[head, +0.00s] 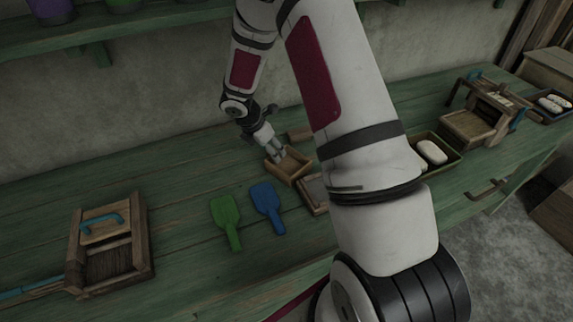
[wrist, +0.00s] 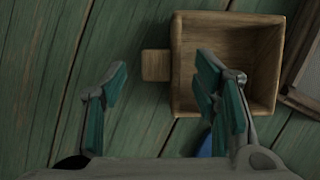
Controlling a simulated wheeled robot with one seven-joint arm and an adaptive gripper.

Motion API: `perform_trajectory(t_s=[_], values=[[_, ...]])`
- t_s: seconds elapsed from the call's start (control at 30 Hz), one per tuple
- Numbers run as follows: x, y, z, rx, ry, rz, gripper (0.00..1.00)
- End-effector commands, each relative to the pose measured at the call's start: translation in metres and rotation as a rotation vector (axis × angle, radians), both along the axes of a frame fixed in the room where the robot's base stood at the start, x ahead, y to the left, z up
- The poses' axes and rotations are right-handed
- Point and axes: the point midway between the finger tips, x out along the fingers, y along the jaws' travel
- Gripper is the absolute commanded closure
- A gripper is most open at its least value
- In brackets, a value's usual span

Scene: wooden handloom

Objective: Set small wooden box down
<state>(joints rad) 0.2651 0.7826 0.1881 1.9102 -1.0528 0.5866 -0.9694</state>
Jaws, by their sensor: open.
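The small wooden box (head: 290,161) is open-topped and stands on the green bench (head: 180,190), below my gripper in the head view. In the wrist view the box (wrist: 224,62) is empty, and a short wooden tab (wrist: 156,65) sticks out from its left side. My gripper (wrist: 160,88) is open. One finger is over the box's interior and the other is off to the left, above bare bench planks. The tab lies between the fingers' lines, a little beyond the tips. I cannot tell whether any finger touches the box.
A green paddle (head: 225,218) and a blue paddle (head: 267,205) lie left of the box. A wooden frame with a blue handle (head: 108,245) stands at far left. A tray with a white item (head: 432,152) and a wooden device (head: 478,118) are right. My arm hides the middle.

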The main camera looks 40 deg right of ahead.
Motion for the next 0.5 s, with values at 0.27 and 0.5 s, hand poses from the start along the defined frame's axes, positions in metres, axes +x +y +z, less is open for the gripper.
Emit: perform_trajectory(t_s=[0.27,0.5], values=[[0.002,-0.008,-0.019,-0.001,-0.001,-0.001,0.45],[0.002,-0.008,-0.019,-0.001,-0.001,-0.001,0.61]])
